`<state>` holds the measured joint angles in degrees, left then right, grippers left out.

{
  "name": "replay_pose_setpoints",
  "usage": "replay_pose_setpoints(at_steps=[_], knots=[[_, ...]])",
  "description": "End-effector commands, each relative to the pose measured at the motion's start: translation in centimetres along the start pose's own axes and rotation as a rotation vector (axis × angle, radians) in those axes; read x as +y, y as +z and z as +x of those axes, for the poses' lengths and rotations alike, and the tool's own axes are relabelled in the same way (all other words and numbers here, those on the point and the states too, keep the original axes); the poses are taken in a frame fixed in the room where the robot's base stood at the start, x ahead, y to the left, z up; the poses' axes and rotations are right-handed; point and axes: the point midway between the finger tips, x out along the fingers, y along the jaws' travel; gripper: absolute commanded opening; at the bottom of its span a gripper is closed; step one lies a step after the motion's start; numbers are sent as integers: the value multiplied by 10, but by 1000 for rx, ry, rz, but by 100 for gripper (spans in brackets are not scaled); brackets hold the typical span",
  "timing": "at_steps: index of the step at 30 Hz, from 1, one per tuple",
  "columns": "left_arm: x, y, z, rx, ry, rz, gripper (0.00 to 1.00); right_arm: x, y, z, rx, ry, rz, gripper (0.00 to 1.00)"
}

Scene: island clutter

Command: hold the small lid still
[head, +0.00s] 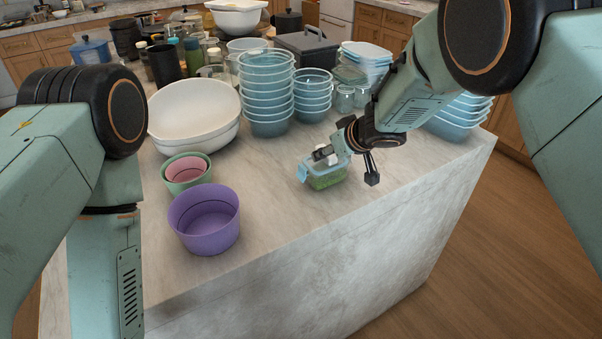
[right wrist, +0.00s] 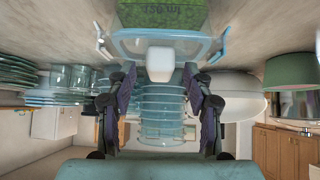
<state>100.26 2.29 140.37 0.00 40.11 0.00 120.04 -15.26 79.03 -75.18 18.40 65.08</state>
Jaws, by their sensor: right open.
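A small clear container (head: 326,178) with green contents stands near the front edge of the island in the head view. Its light-blue lid (head: 304,171) shows at its left side; the rest is partly hidden by my right gripper. My right gripper (head: 348,165) is open, its fingers apart, just above and beside the container. In the right wrist view the fingers (right wrist: 160,112) are spread with nothing gripped between them. The container (right wrist: 155,20) is at the top there, with a light-blue rim. Whether a finger touches the lid I cannot tell. My left gripper is out of frame.
A purple bowl (head: 205,228), a green bowl (head: 184,184) with a pink one inside, and a large white bowl (head: 190,125) stand to the left. Blue bowl stacks (head: 266,100) stand behind. Bare marble (head: 270,215) lies between the purple bowl and the container.

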Motion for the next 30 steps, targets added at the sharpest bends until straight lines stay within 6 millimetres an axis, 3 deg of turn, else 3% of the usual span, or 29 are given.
replay_pose_setpoints(at_steps=[18, 30], knots=[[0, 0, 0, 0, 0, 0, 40, 0, -1, -102, 2, 2, 0, 52], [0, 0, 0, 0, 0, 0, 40, -1, -1, -113, 5, -3, -52, 52]])
